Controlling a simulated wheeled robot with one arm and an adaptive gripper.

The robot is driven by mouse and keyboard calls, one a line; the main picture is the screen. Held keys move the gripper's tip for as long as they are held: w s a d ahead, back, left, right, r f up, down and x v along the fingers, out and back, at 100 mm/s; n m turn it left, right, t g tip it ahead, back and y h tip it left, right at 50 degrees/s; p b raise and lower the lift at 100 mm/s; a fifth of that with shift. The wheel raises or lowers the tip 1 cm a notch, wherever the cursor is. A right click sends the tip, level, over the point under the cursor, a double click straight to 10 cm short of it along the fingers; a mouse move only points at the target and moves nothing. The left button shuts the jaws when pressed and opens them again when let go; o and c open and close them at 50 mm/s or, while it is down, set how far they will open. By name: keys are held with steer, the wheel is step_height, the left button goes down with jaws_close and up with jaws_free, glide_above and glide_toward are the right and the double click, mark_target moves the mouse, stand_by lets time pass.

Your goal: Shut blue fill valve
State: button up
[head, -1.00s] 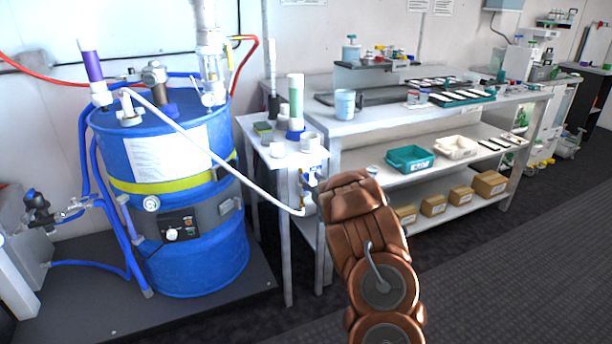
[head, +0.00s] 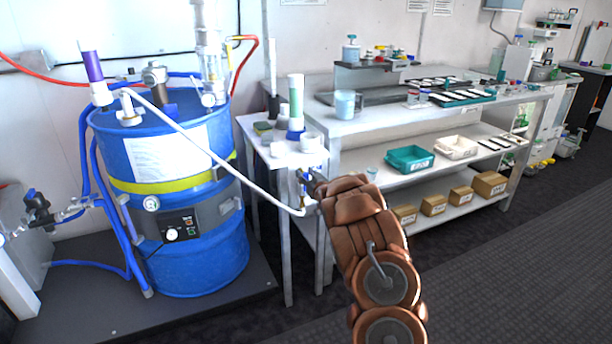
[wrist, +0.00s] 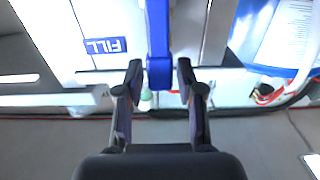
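The blue fill valve handle (wrist: 158,45) hangs into the top middle of the wrist view, beside an upside-down blue FILL label (wrist: 105,45). My gripper (wrist: 159,78) is open, with one finger on each side of the handle's end. Gaps show between the handle and both fingers. In the head view, the dark gripper (head: 312,181) is at the valve (head: 301,178), by the front of the small white stand. It partly hides the valve there.
A blue drum (head: 185,255) with hoses stands at the left. A white hose (head: 225,166) slopes from the drum to the valve. The small stand (head: 270,150) holds bottles and cups. A long workbench (head: 370,125) stands to the right; the floor before it is clear.

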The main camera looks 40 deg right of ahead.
jaws_close()
steer(key=shift+w+a, duration=0.1)
steer(key=shift+a, duration=0.05)
stand_by(0.4)
